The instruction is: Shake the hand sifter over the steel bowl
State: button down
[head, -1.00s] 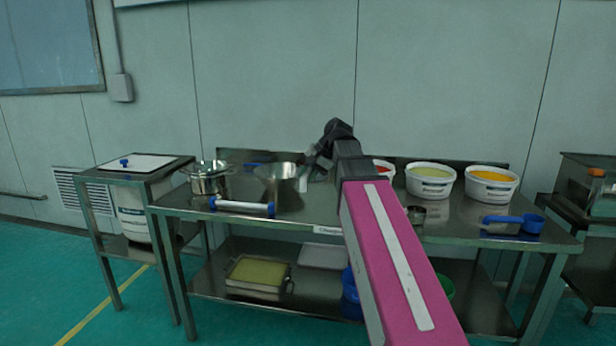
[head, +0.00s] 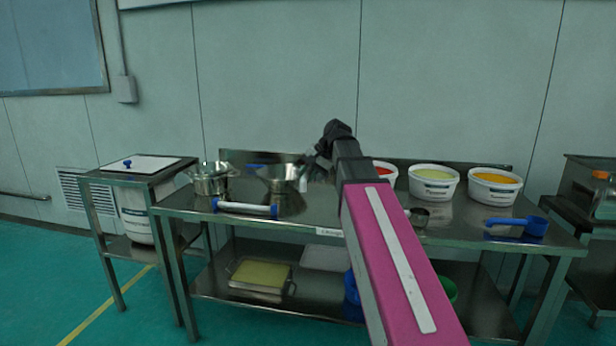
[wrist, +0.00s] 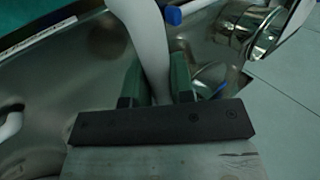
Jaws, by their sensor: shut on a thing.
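My gripper (head: 316,170) is over the back middle of the steel table in the head view. In the wrist view its two fingers (wrist: 156,88) are shut on a smooth white handle (wrist: 146,45), which I take to be the hand sifter's. A shiny metal vessel (head: 277,178) shows just left of my gripper. I cannot tell how much of it is sifter and how much is steel bowl. Whether the sifter touches anything is unclear, and its inside is hidden.
A steel pot (head: 208,182) stands at the table's left. A blue-ended white bar (head: 245,208) lies at the front edge. White tubs (head: 433,187) with yellow-green and orange contents stand at the right, near a blue scoop (head: 534,226). A lidded bin (head: 133,212) is at far left.

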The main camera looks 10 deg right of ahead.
jog(key=w+a, duration=0.2)
jog(key=w, duration=0.5)
jog(key=w+a, duration=0.3)
jog(key=w, duration=0.4)
jog(key=shift+a, duration=0.35)
dwell(6.2)
